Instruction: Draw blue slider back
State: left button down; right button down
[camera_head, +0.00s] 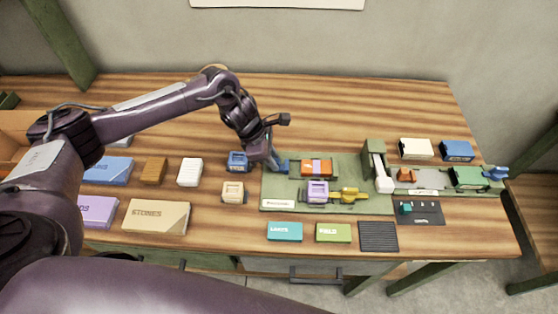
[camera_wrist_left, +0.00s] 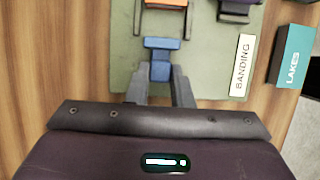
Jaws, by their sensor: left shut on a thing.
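The blue slider (camera_head: 283,166) is at the left end of the upper track on the green board (camera_head: 380,207). My left gripper (camera_head: 275,165) reaches down at the board's left edge. In the left wrist view, the slider (camera_wrist_left: 158,47) is between the two grey fingers of my left gripper (camera_wrist_left: 159,78), which are shut on its blue grip. The orange block (camera_wrist_left: 166,3) shows at the top edge there. My right gripper is not in view.
A purple block (camera_head: 317,186) and a yellow slider (camera_head: 349,195) sit on the lower track. A small blue box (camera_head: 237,161) and a beige box (camera_head: 233,191) stand left of the board. The LAKES box (camera_head: 285,232) lies in front. Bare wood shows behind the board.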

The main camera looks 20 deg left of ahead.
pick_arm(q)
jog(key=shift+a, duration=0.45)
jog(key=c, duration=1.6)
grip_release()
jog(key=shift+d, duration=0.15)
jog(key=shift+o, duration=1.4)
jog(key=shift+s, duration=0.1)
jog(key=shift+o, duration=0.2)
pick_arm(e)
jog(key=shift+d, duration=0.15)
pick_arm(q)
jog(key=shift+r, duration=0.1)
